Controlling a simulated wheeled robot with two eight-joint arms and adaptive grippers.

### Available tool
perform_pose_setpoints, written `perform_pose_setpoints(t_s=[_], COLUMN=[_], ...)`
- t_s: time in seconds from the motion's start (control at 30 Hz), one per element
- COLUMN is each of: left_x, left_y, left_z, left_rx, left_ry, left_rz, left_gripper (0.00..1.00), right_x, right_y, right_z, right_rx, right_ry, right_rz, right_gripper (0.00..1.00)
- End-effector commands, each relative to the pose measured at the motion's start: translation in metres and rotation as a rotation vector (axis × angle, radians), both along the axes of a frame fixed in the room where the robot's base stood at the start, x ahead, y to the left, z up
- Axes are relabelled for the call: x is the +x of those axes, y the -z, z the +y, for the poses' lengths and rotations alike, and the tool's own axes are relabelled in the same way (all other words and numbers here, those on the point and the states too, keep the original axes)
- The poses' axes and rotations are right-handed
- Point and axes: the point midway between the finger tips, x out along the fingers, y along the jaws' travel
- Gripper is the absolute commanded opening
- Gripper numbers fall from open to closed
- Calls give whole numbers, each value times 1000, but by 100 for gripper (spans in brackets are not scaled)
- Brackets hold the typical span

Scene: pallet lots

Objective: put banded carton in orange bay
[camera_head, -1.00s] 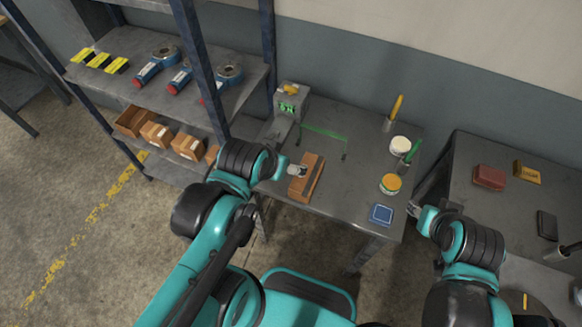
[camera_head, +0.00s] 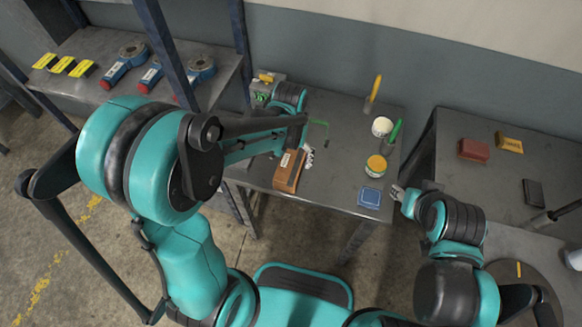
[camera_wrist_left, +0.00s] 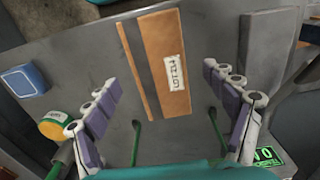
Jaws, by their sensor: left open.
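The banded carton (camera_head: 285,177) is a brown box with a dark band and a white label, lying on the grey table near its front left edge. It also shows in the left wrist view (camera_wrist_left: 176,88), beyond and between the spread fingers. My left gripper (camera_head: 308,157) is open beside the carton's right side in the head view; the wrist view shows its fingers (camera_wrist_left: 160,85) apart with nothing held. My right gripper (camera_head: 398,192) is off the table's front right corner, too small to read. I cannot make out an orange bay.
A yellow-lidded jar (camera_head: 375,166), blue box (camera_head: 370,197) and white cup (camera_head: 382,127) stand right.

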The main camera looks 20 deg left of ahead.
Motion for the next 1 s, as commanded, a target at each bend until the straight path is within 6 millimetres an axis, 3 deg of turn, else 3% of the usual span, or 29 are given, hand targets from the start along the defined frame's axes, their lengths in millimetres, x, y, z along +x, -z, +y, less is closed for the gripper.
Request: perform_pose_setpoints(t_s=[0.4, 0.67, 0.73, 0.9, 1.0], left_x=[9, 9, 9, 9, 9], left_y=[55, 60, 60, 60, 60], left_z=[-1, -1, -1, -1, -1], left_rx=[0, 0, 0, 0, 0], left_ry=[0, 0, 0, 0, 0], left_rz=[-2, -2, -2, -3, -3], left_gripper=[84, 84, 74, 29, 26], right_x=[0, 0, 0, 0, 0], right_y=[32, 32, 32, 32, 32], right_z=[0, 0, 0, 0, 0], right_rx=[0, 0, 0, 0, 0], right_ry=[0, 0, 0, 0, 0], right_rz=[0, 0, 0, 0, 0], right_gripper=[40, 40, 40, 40, 40])
